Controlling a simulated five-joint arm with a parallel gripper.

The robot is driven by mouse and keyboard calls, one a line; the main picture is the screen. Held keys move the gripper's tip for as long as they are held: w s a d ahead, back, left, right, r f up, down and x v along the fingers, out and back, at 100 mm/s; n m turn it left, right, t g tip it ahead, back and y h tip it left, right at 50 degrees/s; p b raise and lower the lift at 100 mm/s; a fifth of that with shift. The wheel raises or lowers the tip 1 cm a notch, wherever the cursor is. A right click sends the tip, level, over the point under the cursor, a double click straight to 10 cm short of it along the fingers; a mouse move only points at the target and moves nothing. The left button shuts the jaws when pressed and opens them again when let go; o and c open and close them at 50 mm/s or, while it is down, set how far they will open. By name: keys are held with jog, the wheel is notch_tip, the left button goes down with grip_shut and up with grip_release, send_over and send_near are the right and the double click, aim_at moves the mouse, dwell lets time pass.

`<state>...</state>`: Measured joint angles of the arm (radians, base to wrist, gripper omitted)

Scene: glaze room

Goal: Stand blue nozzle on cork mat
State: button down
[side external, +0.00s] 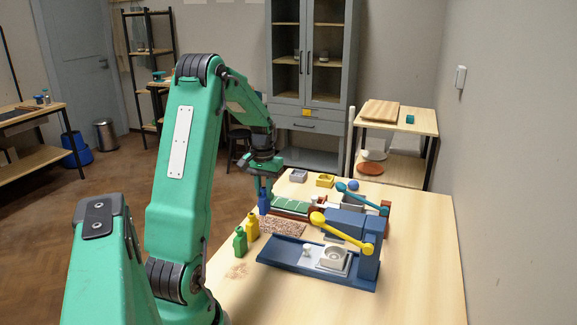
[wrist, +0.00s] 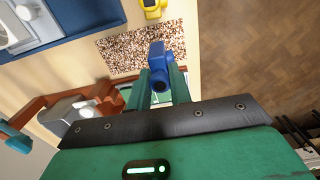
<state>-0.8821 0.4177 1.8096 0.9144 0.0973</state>
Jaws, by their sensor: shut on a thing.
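The blue nozzle (side external: 264,203) is held in my gripper (side external: 264,188), which points down at the far left part of the table. In the wrist view the blue nozzle (wrist: 157,62) sticks out from between the two green fingers of my gripper (wrist: 163,82). Its dark round opening faces the camera. The cork mat (side external: 284,227) is a speckled brown rectangle on the table, nearer the side camera than the nozzle. In the wrist view the cork mat (wrist: 125,50) lies just beyond the nozzle, which overlaps its edge in the picture. I cannot tell the nozzle's height above the table.
A green bottle-shaped piece (side external: 240,244) and a yellow one (side external: 253,229) stand left of the mat. A blue press with a yellow lever (side external: 345,228) stands right of it. A brown-ended fixture with a teal lever (side external: 362,198) is behind. The table's near right is clear.

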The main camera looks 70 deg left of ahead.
aim_at(264, 195)
jog(key=shift+a+f, duration=0.1)
jog(key=shift+a, duration=0.05)
jog(key=shift+f, duration=1.95)
jog(key=shift+f, duration=0.1)
jog(key=c, duration=1.3)
grip_release()
notch_tip(264, 195, up, 12)
jog(key=shift+r, duration=0.1)
